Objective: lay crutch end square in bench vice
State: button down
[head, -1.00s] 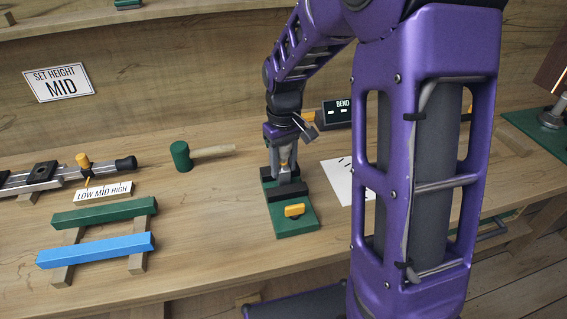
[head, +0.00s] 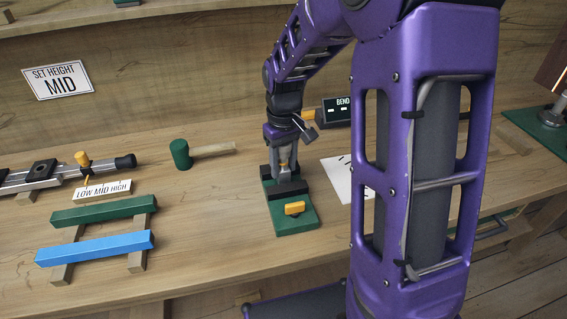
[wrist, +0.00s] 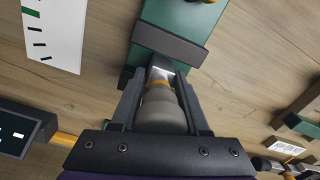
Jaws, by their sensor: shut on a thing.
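The bench vice has a green base (head: 309,221), dark jaws (head: 291,190) and an orange handle (head: 295,208). It stands on the bench in the head view; its green base (wrist: 193,22) and one dark jaw (wrist: 168,46) show in the wrist view. My gripper (head: 286,167) points down over the vice's rear part. It is shut on the crutch end (wrist: 161,108), a grey rounded piece with an orange ring and a metal tip. The tip lies close to the visible jaw; contact is unclear. The other jaw is mostly hidden by my gripper.
A silver bar with a black end (head: 125,161) and orange knob lies at left beside a LOW MID HIGH label (head: 103,190). Green (head: 105,211) and blue (head: 95,249) bars rest on wooden blocks. A mallet (head: 181,154), white sheet (head: 345,178) and BEND box (head: 337,111) flank the vice.

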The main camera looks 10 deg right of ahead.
jog(key=shift+c, duration=1.6)
grip_release()
